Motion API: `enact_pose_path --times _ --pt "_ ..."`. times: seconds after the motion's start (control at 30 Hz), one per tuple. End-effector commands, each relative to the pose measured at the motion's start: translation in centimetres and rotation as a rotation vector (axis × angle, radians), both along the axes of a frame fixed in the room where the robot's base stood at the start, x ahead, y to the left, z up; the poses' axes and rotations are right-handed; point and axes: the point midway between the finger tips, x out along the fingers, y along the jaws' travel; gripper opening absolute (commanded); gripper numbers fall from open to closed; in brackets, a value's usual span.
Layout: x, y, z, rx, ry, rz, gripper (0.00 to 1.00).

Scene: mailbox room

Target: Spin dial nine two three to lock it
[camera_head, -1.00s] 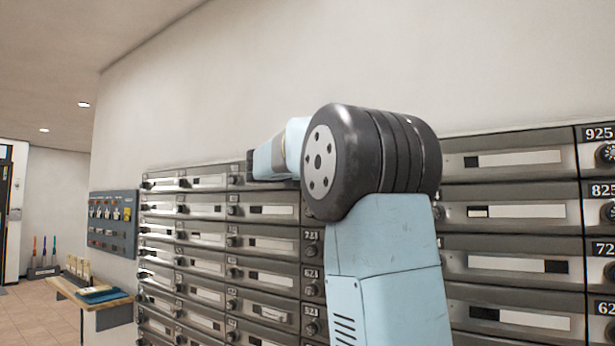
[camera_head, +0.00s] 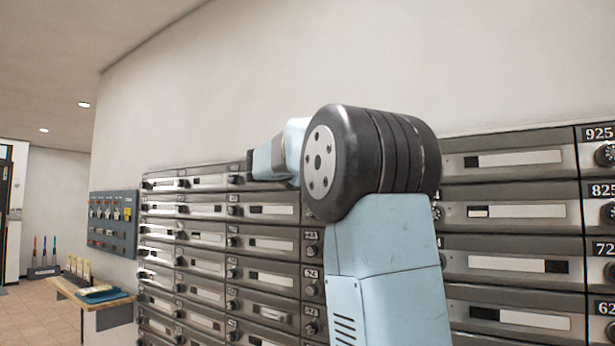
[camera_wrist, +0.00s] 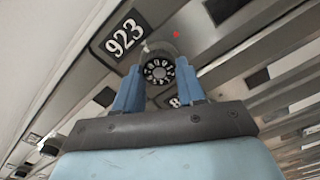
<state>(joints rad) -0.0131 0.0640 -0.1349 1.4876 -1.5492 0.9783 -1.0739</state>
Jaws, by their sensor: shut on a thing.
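The round black dial (camera_wrist: 158,70) with white digits around its rim sits beside the label plate 923 (camera_wrist: 124,34) in the wrist view. My gripper (camera_wrist: 157,78) has one blue finger on each side of the dial and is shut on it. A small red mark (camera_wrist: 176,35) shows above the dial. The digit at the index is too small to read. In the head view my arm hides this dial and my fingers.
Rows of grey mailboxes with slots and dials fill the wall. The column with dial 925 (camera_head: 606,153) is at the right. A wall panel (camera_head: 113,223) and a small wooden shelf (camera_head: 65,286) are at the left. Floor is open at far left.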

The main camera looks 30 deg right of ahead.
Motion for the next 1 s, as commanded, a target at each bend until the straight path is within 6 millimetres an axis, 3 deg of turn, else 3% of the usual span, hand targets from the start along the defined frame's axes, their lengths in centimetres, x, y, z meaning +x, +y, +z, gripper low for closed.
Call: enact_pose_path --times 1.0 --pt "0.21 0.12 -0.06 0.439 -0.855 0.001 0.09"
